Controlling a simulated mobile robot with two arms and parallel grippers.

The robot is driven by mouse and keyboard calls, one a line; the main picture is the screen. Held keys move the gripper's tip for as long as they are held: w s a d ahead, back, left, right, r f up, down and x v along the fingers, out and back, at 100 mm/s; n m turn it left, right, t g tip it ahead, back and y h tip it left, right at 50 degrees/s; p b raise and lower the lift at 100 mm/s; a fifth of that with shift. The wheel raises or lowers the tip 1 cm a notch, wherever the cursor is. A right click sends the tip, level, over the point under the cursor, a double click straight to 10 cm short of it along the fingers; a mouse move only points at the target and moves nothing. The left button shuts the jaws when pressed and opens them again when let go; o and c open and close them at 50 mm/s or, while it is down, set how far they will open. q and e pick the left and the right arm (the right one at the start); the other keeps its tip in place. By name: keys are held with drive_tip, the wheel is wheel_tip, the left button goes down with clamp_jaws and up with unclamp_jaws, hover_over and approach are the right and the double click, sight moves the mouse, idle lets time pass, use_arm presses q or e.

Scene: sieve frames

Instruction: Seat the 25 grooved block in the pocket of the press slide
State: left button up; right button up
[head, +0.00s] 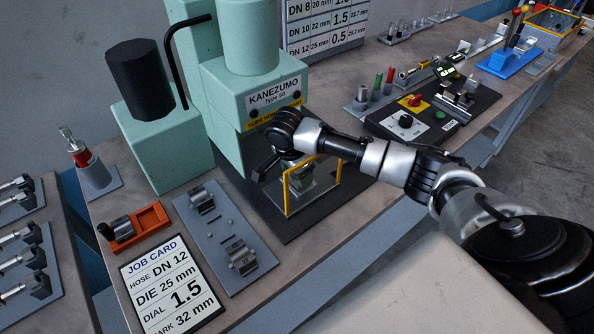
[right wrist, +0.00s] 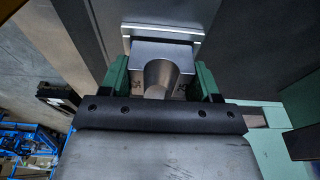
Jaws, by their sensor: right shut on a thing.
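My right gripper (right wrist: 160,85) has its green fingers shut on the sides of a grey grooved block (right wrist: 140,58). In the head view my right arm reaches to the press (head: 262,88), beside the yellow guard frame (head: 287,196). A grey metal part (head: 303,181) shows inside the guard. The fingers and held block are hidden there. My left gripper is not in view.
A grey plate (head: 215,232) left of the press carries other grooved blocks (head: 240,259) and small pins. An orange tray (head: 152,221) holds another block. The job card (head: 168,285) reads die 25 mm. A dark control panel (head: 425,120) stands right of the press.

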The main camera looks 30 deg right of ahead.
drive_tip(key=shift+f, duration=0.4)
drive_tip(key=o, duration=1.5)
drive_tip(key=shift+f, duration=0.1)
drive_tip(key=shift+c, duration=0.2)
wheel_tip(320, 180, up, 11)
drive_tip(key=a+b, duration=0.1)
drive_tip(key=a, duration=0.1)
drive_tip(key=shift+s+f, duration=0.1)
